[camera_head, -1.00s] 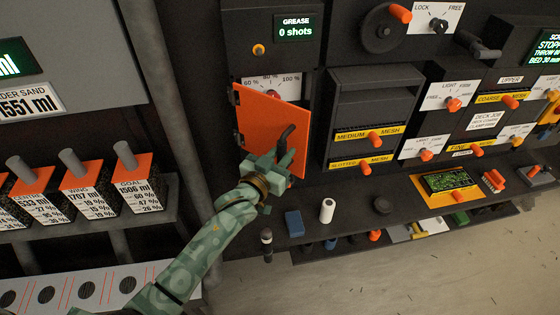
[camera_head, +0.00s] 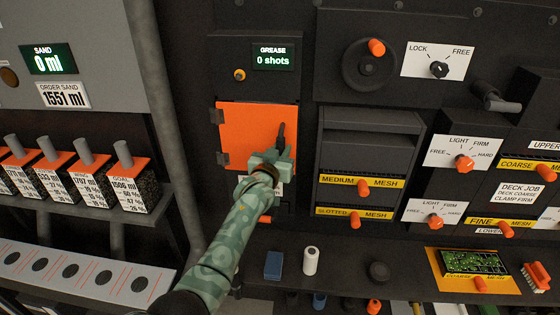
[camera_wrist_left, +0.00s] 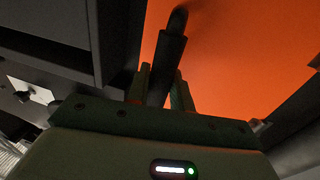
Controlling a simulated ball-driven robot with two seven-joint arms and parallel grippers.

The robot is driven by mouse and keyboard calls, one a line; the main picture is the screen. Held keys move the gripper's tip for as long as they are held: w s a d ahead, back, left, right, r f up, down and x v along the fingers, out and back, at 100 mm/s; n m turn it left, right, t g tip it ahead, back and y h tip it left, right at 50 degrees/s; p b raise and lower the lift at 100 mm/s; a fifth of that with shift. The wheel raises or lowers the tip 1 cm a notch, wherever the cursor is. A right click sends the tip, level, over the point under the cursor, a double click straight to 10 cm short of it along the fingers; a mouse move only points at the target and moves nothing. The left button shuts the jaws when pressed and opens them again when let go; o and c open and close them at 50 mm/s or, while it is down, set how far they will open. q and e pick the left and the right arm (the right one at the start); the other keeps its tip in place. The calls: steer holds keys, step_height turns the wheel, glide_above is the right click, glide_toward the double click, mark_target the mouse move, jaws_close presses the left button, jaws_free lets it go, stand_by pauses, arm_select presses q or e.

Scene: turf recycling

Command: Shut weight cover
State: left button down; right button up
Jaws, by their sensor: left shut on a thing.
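The weight cover is an orange panel (camera_head: 250,130) hinged on its left side, below the grease display. In the head view it lies nearly flat against the dark cabinet front; whether it is fully flush I cannot tell. A dark handle (camera_head: 281,136) stands out from its right side. My left gripper (camera_head: 273,158) is at the cover's lower right, its fingers shut on the handle. In the left wrist view the dark handle (camera_wrist_left: 170,60) runs between the two fingers (camera_wrist_left: 160,88), with the orange cover (camera_wrist_left: 240,60) behind it. My right gripper is not in view.
Mesh drawers (camera_head: 362,185) stand right of the cover. A ledge below holds a blue block (camera_head: 273,265), a white roll (camera_head: 310,261) and a dark round knob (camera_head: 379,271). Several labelled sample containers (camera_head: 128,175) and a vertical pipe (camera_head: 160,110) are on the left.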

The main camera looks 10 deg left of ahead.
arm_select(q)
steer(key=shift+w+d, duration=0.1)
steer(key=shift+d, duration=0.1)
steer(key=c, duration=1.3)
jaws_free()
steer(key=shift+a, duration=0.15)
steer(key=shift+s, duration=0.2)
steer(key=shift+s, duration=0.3)
steer(key=s, duration=0.5)
steer(key=s+a+p, duration=0.1)
steer(key=s, duration=0.4)
steer(key=s+p, duration=0.1)
steer(key=s, duration=0.4)
steer(key=shift+s+a, duration=0.25)
steer(key=shift+a, duration=0.15)
